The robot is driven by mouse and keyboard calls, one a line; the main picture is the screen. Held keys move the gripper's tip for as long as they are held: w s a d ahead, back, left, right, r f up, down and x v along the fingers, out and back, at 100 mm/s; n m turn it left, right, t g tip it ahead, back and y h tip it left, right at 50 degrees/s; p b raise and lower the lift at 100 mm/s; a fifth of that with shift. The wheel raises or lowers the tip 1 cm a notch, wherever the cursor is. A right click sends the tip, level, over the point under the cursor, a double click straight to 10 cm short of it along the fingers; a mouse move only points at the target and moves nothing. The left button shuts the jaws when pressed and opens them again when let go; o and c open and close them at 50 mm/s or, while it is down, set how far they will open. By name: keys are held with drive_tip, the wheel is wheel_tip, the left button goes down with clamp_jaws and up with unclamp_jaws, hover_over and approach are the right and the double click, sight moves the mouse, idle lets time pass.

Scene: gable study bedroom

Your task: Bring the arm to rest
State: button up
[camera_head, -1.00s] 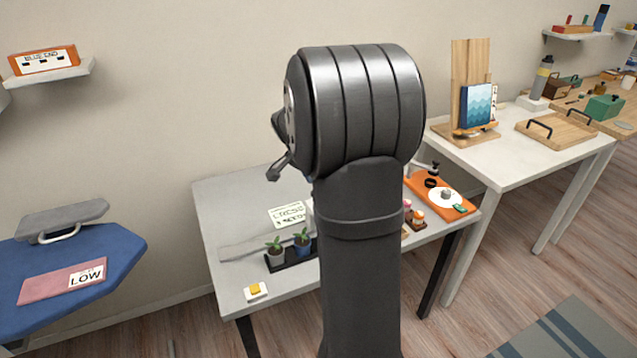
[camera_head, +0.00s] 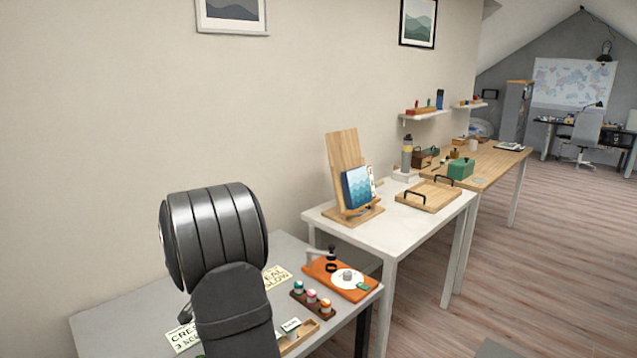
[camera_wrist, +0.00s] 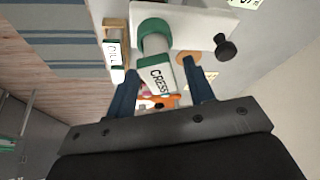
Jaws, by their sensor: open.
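My arm (camera_head: 228,240) stands in front of the grey table (camera_head: 110,318) in the head view and hides my gripper there. In the wrist view my gripper (camera_wrist: 161,62) shows two blue fingers spread apart. A white container with a green end and a CRESS label (camera_wrist: 160,72) appears beyond and between the fingers, with no visible grip on it. Beside it is another white-and-green container, labelled DILL (camera_wrist: 114,55), in a wooden holder. A white plate with a black knob (camera_wrist: 224,47) lies behind.
On the grey table are an orange board with a white disc (camera_head: 340,278), a dark rack of small jars (camera_head: 312,300) and paper cards (camera_head: 276,277). A white table (camera_head: 388,232) holds an easel (camera_head: 345,165) and a wooden tray (camera_head: 430,196). Floor (camera_head: 480,270) at right is clear.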

drive_tip(key=shift+r, duration=0.8)
